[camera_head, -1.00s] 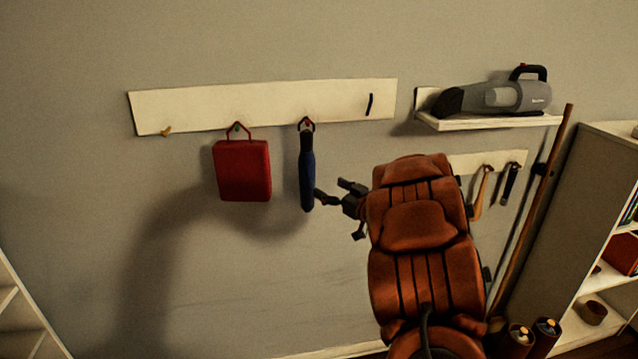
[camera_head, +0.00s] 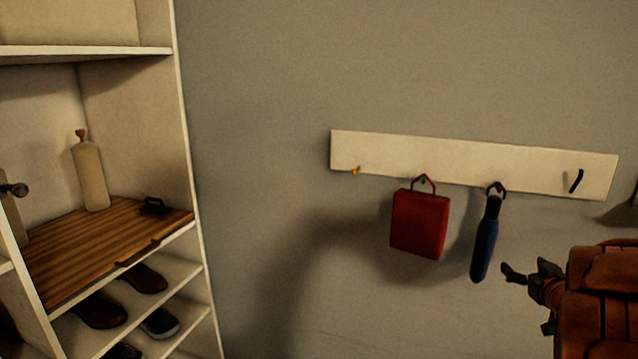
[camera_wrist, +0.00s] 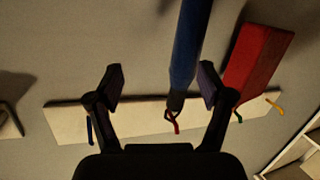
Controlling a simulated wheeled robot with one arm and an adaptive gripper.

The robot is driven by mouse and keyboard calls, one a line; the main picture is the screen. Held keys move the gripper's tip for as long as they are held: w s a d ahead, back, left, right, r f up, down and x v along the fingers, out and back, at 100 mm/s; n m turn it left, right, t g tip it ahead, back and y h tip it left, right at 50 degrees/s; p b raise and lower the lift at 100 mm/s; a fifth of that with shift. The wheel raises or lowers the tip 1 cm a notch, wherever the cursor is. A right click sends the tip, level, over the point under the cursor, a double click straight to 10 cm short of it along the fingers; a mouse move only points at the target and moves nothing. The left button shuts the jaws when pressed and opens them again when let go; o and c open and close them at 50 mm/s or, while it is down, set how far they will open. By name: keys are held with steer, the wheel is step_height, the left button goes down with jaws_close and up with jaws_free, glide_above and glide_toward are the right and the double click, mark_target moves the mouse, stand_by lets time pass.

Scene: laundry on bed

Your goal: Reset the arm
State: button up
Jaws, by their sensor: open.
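My gripper (camera_head: 522,277) is at the right of the head view, in front of the wall and just right of a blue hanging item (camera_head: 485,238). It is open, with nothing between its fingers. In the wrist view my gripper (camera_wrist: 160,84) shows its two fingers spread apart. There the blue item (camera_wrist: 189,45) appears beyond the fingers, near the right one, hanging by a loop from the rack. The image shows no clear contact between them. My orange-brown arm fills the lower right corner of the head view.
A white hook rack (camera_head: 460,160) on the wall holds the blue item and a red flat case (camera_head: 420,222). Its end hooks look empty. A white shelf unit (camera_head: 190,180) with a bottle (camera_head: 90,175), a wooden tray (camera_head: 105,245) and shoes (camera_head: 100,310) stands at left. Bare wall lies between.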

steer(key=s+a+f+g+y, duration=0.1)
steer(key=s+a+g, duration=0.7)
steer(key=s+a, duration=0.8)
steer(key=s+a+f+g+y+p, duration=0.1)
steer(key=s+a+f+g, duration=0.3)
steer(key=s+a+g, duration=0.5)
steer(key=s+a, duration=0.4)
steer(key=s, duration=0.3)
steer(key=s+a, duration=0.3)
steer(key=s, duration=0.5)
steer(key=shift+a+f, duration=0.2)
steer(key=shift+a, duration=0.15)
